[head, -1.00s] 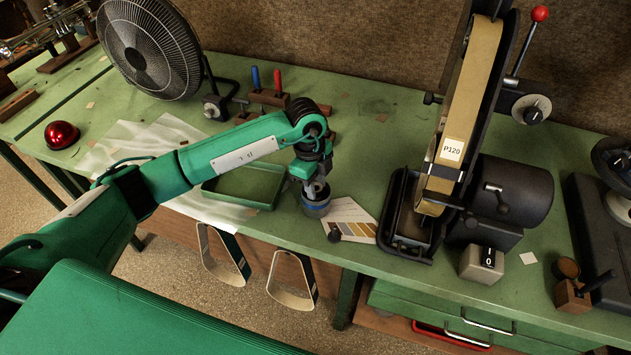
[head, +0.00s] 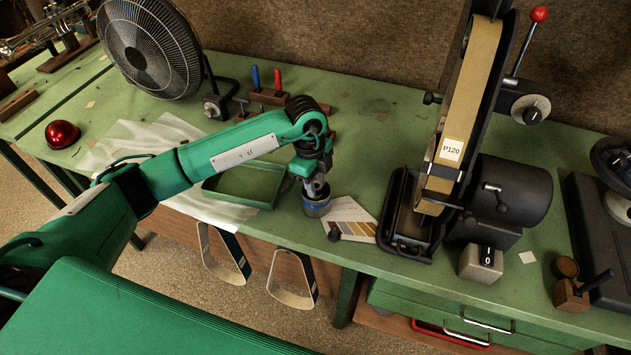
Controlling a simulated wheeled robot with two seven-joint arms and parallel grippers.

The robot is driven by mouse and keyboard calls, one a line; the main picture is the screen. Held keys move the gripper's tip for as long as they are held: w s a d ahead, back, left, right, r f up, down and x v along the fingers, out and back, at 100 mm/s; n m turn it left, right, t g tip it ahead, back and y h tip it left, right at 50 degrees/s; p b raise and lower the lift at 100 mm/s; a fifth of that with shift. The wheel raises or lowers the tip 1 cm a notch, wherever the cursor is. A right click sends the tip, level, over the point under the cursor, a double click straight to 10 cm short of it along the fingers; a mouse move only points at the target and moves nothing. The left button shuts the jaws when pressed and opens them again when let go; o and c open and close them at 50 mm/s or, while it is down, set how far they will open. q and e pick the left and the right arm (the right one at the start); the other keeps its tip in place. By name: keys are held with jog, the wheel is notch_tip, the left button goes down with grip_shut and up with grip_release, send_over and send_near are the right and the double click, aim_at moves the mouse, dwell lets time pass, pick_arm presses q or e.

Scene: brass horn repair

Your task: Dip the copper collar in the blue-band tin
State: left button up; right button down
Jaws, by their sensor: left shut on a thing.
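The blue-band tin (head: 316,206) stands upright on the green bench near its front edge, a grey can with a blue stripe. My left gripper (head: 314,186) points down right over the tin's mouth. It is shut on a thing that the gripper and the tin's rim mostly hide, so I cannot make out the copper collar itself. I cannot tell how deep the held thing sits in the tin. My right gripper does not show.
A green tray (head: 247,186) lies left of the tin. A colour card (head: 352,222) lies close on its right. The belt sander (head: 440,170) stands further right. A fan (head: 150,50) and a red dome (head: 62,134) are at the left.

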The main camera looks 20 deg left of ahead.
pick_arm(q)
notch_tip(320, 180, up, 4)
jog(key=shift+f+p, duration=0.1)
jog(key=shift+p, duration=1.05)
jog(key=shift+r+p, duration=1.15)
jog(key=shift+r, duration=0.75)
